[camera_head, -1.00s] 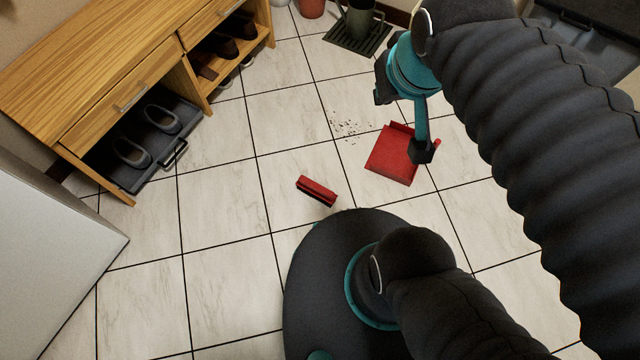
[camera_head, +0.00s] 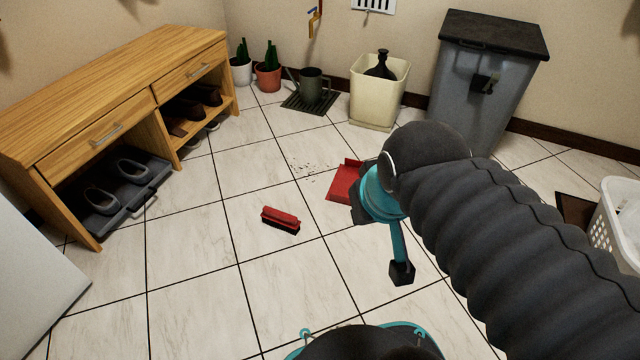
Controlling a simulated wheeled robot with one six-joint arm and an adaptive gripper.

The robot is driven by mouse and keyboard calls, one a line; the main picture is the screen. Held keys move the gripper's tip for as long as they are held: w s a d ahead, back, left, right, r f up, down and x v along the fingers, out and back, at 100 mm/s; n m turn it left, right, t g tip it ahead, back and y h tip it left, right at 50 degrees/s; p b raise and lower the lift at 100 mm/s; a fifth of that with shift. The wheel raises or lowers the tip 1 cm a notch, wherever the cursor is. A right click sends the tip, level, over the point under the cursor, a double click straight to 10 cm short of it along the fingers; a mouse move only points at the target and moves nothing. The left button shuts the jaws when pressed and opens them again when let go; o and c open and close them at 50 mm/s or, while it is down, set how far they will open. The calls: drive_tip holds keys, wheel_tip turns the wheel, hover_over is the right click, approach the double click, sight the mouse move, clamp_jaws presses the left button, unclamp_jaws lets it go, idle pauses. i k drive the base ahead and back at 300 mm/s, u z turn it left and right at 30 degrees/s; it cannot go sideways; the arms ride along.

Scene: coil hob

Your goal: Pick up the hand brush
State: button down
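The hand brush (camera_head: 281,217) lies on the tiled floor near the middle of the view. It has a red back and dark bristles along its lower side. My gripper (camera_head: 358,207) is at the teal end of my arm, to the right of the brush and apart from it in the picture. Only a small dark part of it shows beside the teal wrist, and its fingers cannot be made out. A teal bar with a dark block hangs from the wrist.
A red dustpan (camera_head: 343,182) lies behind my wrist, partly hidden, with dark crumbs (camera_head: 305,168) beside it. A grey bin (camera_head: 480,90) stands at the back. Floor around the brush is clear.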

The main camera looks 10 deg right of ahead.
sight(279, 219)
drive_tip(key=z, duration=0.15)
drive_tip(key=k, duration=0.45)
drive_tip(key=z, duration=0.65)
drive_tip(key=i, duration=0.7)
drive_tip(key=u, duration=1)
drive_tip(key=i, duration=0.3)
drive_tip(key=u, duration=0.35)
